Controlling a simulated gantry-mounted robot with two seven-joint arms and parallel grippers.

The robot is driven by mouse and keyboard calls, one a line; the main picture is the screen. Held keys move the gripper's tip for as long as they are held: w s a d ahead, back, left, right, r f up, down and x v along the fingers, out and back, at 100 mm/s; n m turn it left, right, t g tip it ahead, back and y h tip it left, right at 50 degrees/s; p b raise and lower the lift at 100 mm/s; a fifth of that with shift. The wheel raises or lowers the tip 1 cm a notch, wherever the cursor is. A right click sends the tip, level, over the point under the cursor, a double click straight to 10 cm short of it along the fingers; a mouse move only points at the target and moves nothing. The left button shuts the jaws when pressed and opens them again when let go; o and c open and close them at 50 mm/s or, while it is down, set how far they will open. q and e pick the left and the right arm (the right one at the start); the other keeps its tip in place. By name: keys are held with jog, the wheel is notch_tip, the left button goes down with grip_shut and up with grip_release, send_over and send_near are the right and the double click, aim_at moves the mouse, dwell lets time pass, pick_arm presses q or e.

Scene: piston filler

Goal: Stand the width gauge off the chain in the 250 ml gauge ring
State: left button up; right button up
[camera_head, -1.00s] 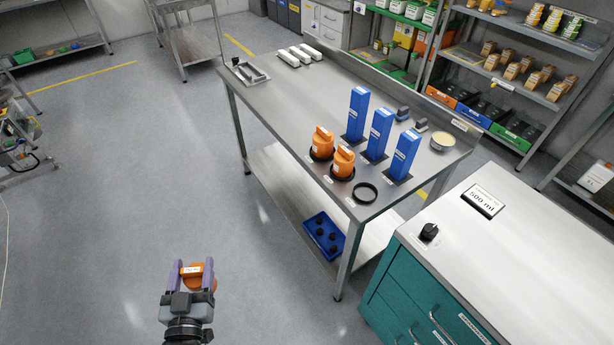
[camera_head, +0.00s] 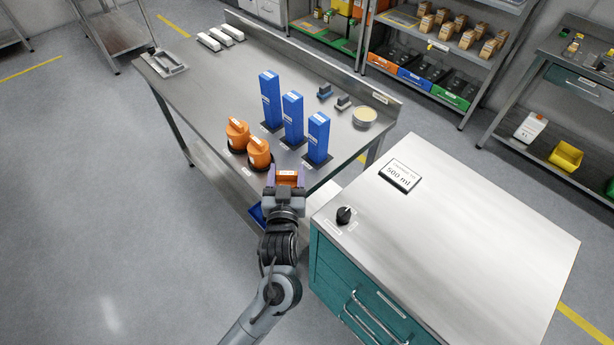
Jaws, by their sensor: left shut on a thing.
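My left gripper (camera_head: 286,177) is shut on an orange width gauge (camera_head: 287,173), held at the near edge of the steel table. Its purple fingers are on either side of the gauge. Two other orange gauges stand upright in black rings, one at the left (camera_head: 237,134) and one nearer (camera_head: 259,152). The empty black ring at the table's near corner is hidden behind my gripper and the held gauge. I cannot tell whether the held gauge touches the table. My right gripper is not in view.
Several blue upright blocks (camera_head: 293,118) stand just behind the gauges on the steel table (camera_head: 205,85). A round tin (camera_head: 365,116) is farther right. A teal cabinet (camera_head: 470,235) with a black knob (camera_head: 344,215) and a "500 ml" sign (camera_head: 399,176) stands close on the right.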

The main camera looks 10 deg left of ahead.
pick_arm(q)
jog(key=w+d+r, duration=0.3)
jog(key=d, duration=0.2)
jog(key=w+a+f+b, duration=0.2)
jog(key=w+a+f, duration=0.4)
jog(key=a+f, duration=0.3)
jog(key=shift+a+f, duration=0.25)
jog(key=shift+f, duration=0.35)
jog(key=shift+w, duration=0.15)
jog(key=shift+f, duration=0.15)
jog(key=o, duration=1.5)
